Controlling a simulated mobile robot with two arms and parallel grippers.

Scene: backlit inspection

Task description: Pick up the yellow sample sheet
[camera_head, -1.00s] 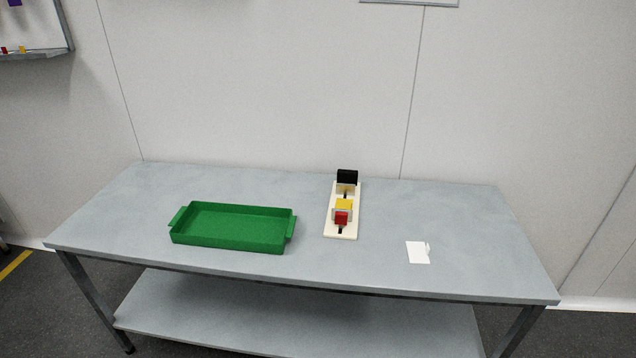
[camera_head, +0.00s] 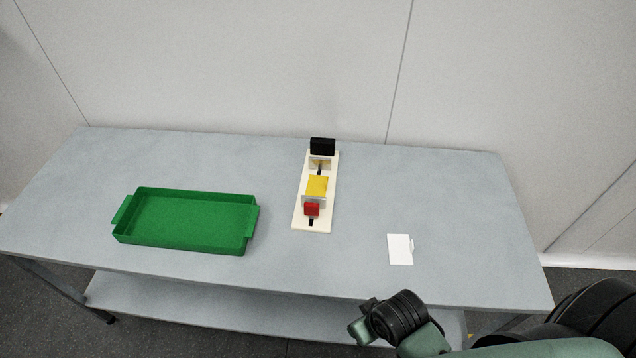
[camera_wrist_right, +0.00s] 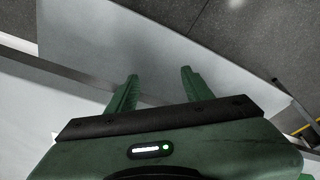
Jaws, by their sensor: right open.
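The yellow sample sheet (camera_head: 317,186) is on a narrow cream stand (camera_head: 299,222) on the grey table. It lies between two upright plates, with a red block (camera_head: 311,209) at its near side and a black block (camera_head: 322,146) at the far end of the stand. My right gripper (camera_wrist_right: 158,72) is open and empty in the right wrist view, with its two green fingers apart. My right arm comes in low at the right of the head view, well short of the stand. My left gripper is not in view.
A green tray (camera_head: 119,233) with end handles stands empty on the table's left part. Bare table (camera_head: 440,200) surrounds the stand and the card. A wall stands behind the table.

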